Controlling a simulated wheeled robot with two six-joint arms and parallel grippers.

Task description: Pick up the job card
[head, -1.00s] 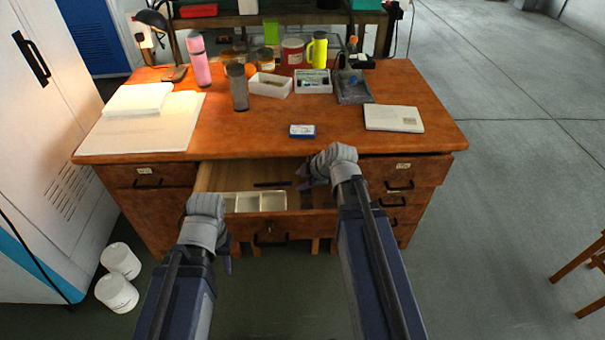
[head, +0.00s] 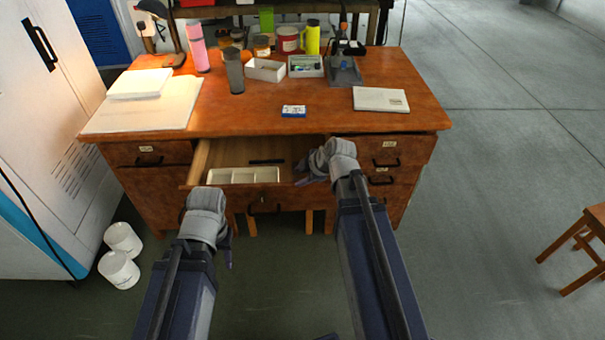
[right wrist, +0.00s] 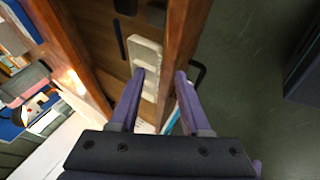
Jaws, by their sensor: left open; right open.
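I cannot tell for sure which thing is the job card. A flat pale rectangle with a small mark (head: 380,99) lies on the right part of the desk. A small blue and white box (head: 293,111) lies near the desk's front edge. My right gripper (head: 312,170) is open and empty at the right part of the open drawer (head: 197,163); its two fingers (right wrist: 160,98) show apart in the right wrist view, near the drawer's front wall. My left gripper (head: 229,250) is open, low in front of the drawer, its fingers partly hidden.
The drawer holds a pale divided tray (head: 243,175) and a dark bar (head: 267,161). A grey cup (head: 235,72), white box (head: 266,69) and several jars stand at the desk's back. A locker (head: 40,130) and white tubs (head: 119,270) are left.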

